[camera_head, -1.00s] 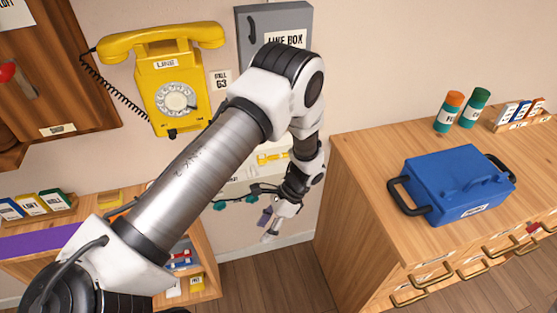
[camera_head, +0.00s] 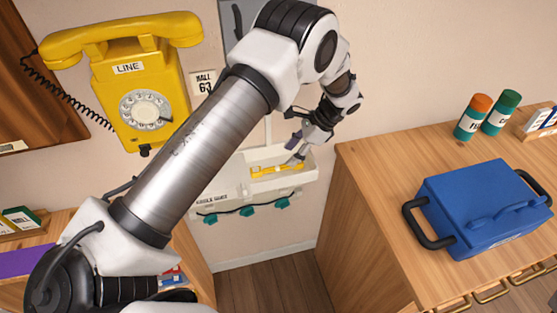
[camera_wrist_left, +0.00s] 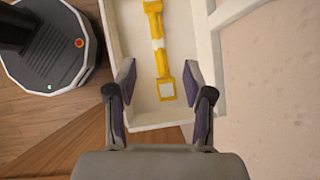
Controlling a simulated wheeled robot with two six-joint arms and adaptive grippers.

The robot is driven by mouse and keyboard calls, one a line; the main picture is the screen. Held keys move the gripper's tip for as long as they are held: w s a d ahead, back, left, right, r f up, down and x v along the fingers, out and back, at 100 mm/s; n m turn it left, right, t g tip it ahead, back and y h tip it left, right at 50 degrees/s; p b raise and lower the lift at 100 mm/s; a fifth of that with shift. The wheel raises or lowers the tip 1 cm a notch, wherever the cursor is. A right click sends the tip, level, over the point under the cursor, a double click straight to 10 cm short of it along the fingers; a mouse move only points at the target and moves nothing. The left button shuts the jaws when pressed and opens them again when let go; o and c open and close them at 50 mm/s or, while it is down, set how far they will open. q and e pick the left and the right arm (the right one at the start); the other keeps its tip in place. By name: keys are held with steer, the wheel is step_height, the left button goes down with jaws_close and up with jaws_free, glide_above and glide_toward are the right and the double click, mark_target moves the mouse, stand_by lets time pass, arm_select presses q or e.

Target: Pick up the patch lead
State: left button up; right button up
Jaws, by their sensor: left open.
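A yellow piece (camera_head: 276,169) lies in a white wall tray (camera_head: 297,183) in the head view; I cannot tell for sure that it is the patch lead. My left gripper (camera_head: 297,150) is just above the tray, near the right part of the yellow piece. In the left wrist view my left gripper (camera_wrist_left: 160,80) is open, its fingers on either side of the piece's near end with gaps. My right gripper is not in view.
A dark cord with several teal parts (camera_head: 247,210) runs below the tray. A yellow dial phone (camera_head: 130,75) hangs at left. A blue case (camera_head: 475,210) stands on the wooden cabinet (camera_head: 375,165) at right.

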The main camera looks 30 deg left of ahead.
mark_target(280, 165)
arm_select(q)
steer(key=shift+s+a+f+p, duration=0.55)
steer(key=shift+s+f, duration=0.2)
steer(key=shift+f, duration=0.1)
steer(key=f, duration=0.1)
steer(key=a+f, duration=0.1)
steer(key=f, duration=0.1)
steer(key=shift+s+a+f, duration=0.1)
steer(key=shift+s+a, duration=0.05)
steer(key=shift+a, duration=0.1)
steer(key=shift+s+d, duration=0.1)
steer(key=shift+c, duration=1.1)
jaws_close()
steer(key=shift+r, duration=0.2)
